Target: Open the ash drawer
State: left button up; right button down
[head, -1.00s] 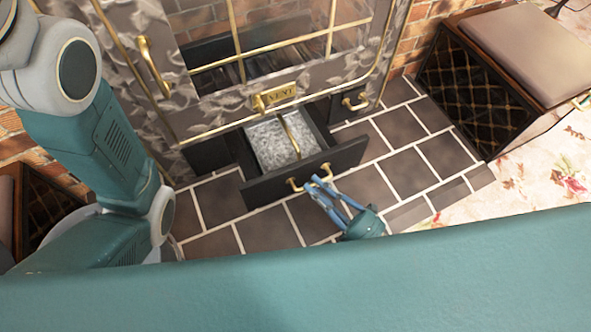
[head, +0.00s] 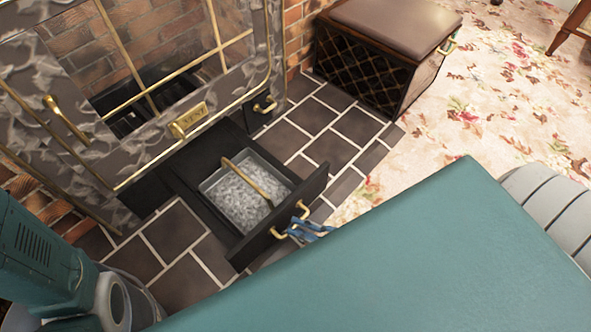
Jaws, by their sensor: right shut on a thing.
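The ash drawer (head: 256,240) is a black drawer under the fireplace front, and it stands pulled well out. Inside it sits a metal ash pan (head: 215,184) with grey ash and a brass bar handle across it. Two brass handles show on the drawer front. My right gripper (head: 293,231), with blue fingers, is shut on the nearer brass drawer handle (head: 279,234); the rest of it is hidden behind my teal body. My left arm shows at the lower left, but its gripper is out of view.
A fireplace with a glass door and a brass vent plate (head: 188,118) stands behind the drawer. A padded bench box (head: 366,66) stands on the right side of the dark tiled hearth (head: 329,151). Flowered carpet (head: 505,105) lies beyond.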

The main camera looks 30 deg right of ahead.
jog(key=c, duration=1.7)
grip_release()
jog(key=shift+o, duration=0.2)
jog(key=v, duration=1.2)
jog(key=shift+f, duration=0.1)
